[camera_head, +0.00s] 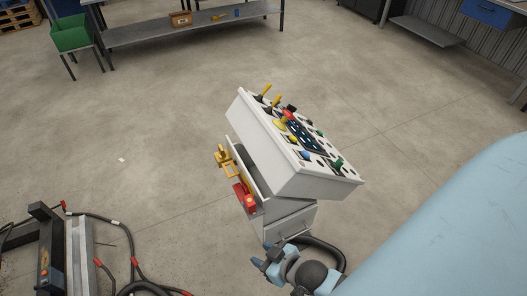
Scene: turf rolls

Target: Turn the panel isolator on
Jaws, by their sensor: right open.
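A white control panel (263,150) stands on the floor in the middle of the view, with a sloping top full of buttons, yellow-handled levers and a red knob (288,115). On its left side are a yellow fitting (229,166) and a red part (245,196). I cannot tell for sure which of these is the isolator, nor its setting. My right gripper (263,257) is open and empty near the panel's lower front, below the red part and apart from it. My left gripper is out of view.
A black cable (331,249) curves from the panel's base behind my right gripper. Dark equipment (46,258) with hoses lies at the lower left. A grey bench (180,32) and a green bin (70,34) stand at the back. The floor left of the panel is mostly clear.

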